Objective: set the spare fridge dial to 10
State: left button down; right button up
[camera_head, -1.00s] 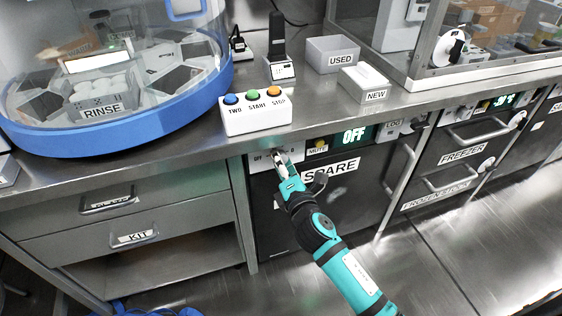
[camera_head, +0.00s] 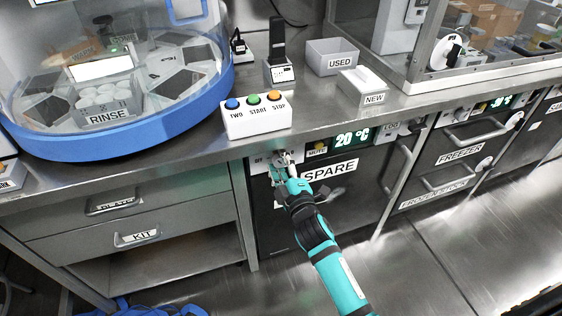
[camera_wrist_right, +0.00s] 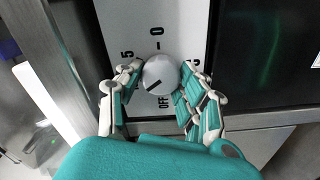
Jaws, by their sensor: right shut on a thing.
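The spare fridge's panel (camera_head: 320,148) sits below the counter, above the SPARE label (camera_head: 330,170). Its green display (camera_head: 352,138) reads 20 °C. My right gripper (camera_head: 283,163) reaches up to the left end of this panel and mostly hides the dial there. In the right wrist view the dial (camera_wrist_right: 161,74) is a white round knob between the two fingers of my right gripper, shut on it. Its dark mark points to the lower left, between OFF at the bottom and 5 at the upper left. A 10 stands at the top; the labels on the right are partly covered. My left gripper is not in view.
A box with TWO, START and STOP buttons (camera_head: 256,118) stands on the counter (camera_head: 330,108) above the dial. A yellow MUTE button (camera_head: 319,146) is just right of the dial. The vertical fridge handle (camera_head: 402,172) and the FREEZER drawer (camera_head: 462,152) are farther right.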

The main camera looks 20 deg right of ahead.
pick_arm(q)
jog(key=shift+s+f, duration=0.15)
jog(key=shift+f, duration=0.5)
pick_arm(e)
jog(key=shift+m, duration=0.4)
jog(key=shift+f, duration=0.1)
jog(key=o, duration=1.2)
jog(key=shift+c, duration=0.2)
jog(key=shift+s, duration=0.2)
jog(key=s, duration=1.1)
jog(key=shift+s+d, duration=0.25)
jog(key=shift+s, duration=0.05)
